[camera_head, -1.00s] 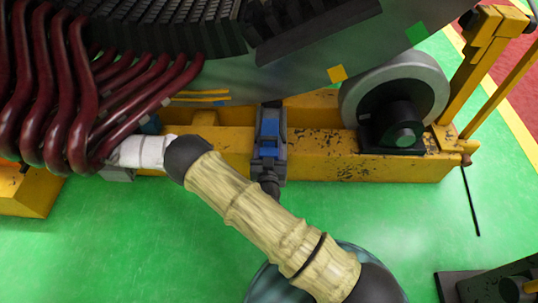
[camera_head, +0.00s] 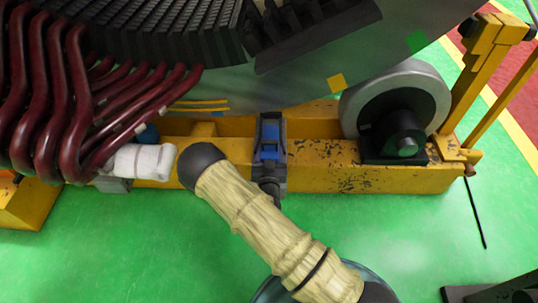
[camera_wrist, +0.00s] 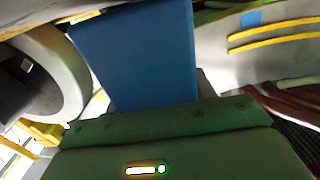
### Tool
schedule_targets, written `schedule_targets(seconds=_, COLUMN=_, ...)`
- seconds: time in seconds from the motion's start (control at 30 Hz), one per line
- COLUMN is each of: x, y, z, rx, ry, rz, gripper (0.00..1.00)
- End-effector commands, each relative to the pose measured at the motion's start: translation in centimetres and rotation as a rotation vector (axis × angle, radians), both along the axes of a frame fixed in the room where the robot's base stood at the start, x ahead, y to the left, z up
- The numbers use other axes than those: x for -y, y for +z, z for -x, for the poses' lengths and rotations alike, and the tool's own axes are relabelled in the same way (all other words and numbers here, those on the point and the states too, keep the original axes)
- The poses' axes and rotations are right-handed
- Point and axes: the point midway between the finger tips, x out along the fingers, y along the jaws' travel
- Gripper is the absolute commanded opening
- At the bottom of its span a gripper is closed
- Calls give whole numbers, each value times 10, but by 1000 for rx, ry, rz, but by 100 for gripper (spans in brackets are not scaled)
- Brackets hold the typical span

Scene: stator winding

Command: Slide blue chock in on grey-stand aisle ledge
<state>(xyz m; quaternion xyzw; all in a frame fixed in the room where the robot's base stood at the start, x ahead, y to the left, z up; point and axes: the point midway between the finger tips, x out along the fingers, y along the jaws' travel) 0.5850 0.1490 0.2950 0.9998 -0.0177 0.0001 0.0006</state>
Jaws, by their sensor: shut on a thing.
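The blue chock (camera_wrist: 140,55) fills the upper middle of the wrist view as a flat, broad blue block. My gripper is shut on it, and its green-tinted body crosses the bottom of that view. In the head view my gripper (camera_head: 269,140) is a small dark grey shape with a blue patch, in front of the yellow base between the dark red coils and the grey roller. The fingertips and the chock's far end are hard to make out there. A yellow ledge (camera_head: 350,170) runs right of my gripper below the roller; contact with the chock cannot be told.
The grey roller (camera_head: 405,100) on its black mount stands right of my gripper. Dark red coils (camera_head: 60,100) and a white-wrapped bundle (camera_head: 143,162) lie left. The large grey disc (camera_head: 300,85) rises behind. A yellow post (camera_head: 480,70) stands at far right. Green floor is open in front.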

Motion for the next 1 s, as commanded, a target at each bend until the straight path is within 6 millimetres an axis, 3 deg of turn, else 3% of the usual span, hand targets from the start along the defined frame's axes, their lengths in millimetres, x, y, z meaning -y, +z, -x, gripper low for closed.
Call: schedule_targets(seconds=1.0, x=0, y=-6, z=-1, rx=5, ry=0, rz=-1, gripper=27)
